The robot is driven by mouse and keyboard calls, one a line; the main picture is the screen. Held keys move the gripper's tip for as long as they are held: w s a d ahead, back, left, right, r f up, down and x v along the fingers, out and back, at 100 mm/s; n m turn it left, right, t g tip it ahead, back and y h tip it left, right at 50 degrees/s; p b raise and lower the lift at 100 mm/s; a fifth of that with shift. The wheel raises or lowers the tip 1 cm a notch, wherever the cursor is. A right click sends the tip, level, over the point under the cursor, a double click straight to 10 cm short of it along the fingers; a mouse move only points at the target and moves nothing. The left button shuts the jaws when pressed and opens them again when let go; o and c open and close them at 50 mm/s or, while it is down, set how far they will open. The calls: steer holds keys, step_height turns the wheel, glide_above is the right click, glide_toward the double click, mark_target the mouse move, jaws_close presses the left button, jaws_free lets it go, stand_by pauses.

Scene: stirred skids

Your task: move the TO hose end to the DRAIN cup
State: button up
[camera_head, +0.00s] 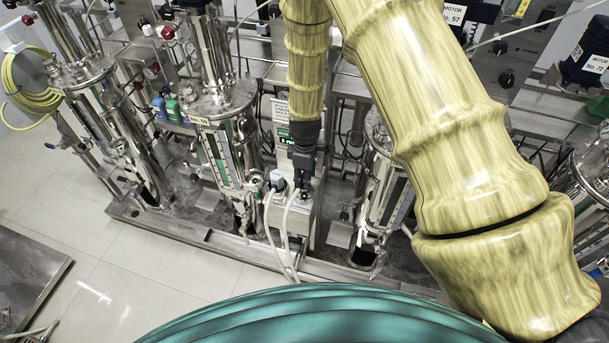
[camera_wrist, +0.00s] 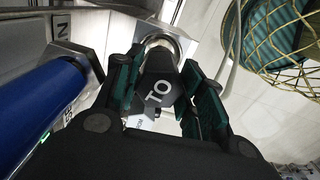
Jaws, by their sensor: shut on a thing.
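My gripper (camera_head: 302,176) points down at the front of the skid in the head view, over a small upright unit with pale hoses. In the wrist view my gripper (camera_wrist: 160,72) is shut on the TO hose end (camera_wrist: 158,93), a dark block with white "TO" lettering, one finger on each side. A round metal fitting (camera_wrist: 158,40) shows just beyond the hose end; whether the two are joined I cannot tell.
A blue cylinder (camera_wrist: 48,112) lies close left of my gripper, at a metal fitting (camera_wrist: 88,64). Pale hoses (camera_head: 287,235) hang in front of the unit. Steel vessels (camera_head: 222,140) stand on both sides. The floor (camera_head: 170,285) at the front left is clear.

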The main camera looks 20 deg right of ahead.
steer(key=shift+f, duration=0.15)
steer(key=shift+f+b, duration=0.3)
steer(key=shift+f, duration=0.05)
steer(key=shift+f+b, duration=0.65)
steer(key=shift+f, duration=0.65)
steer(key=o, duration=1.3)
steer(key=shift+r, duration=0.1)
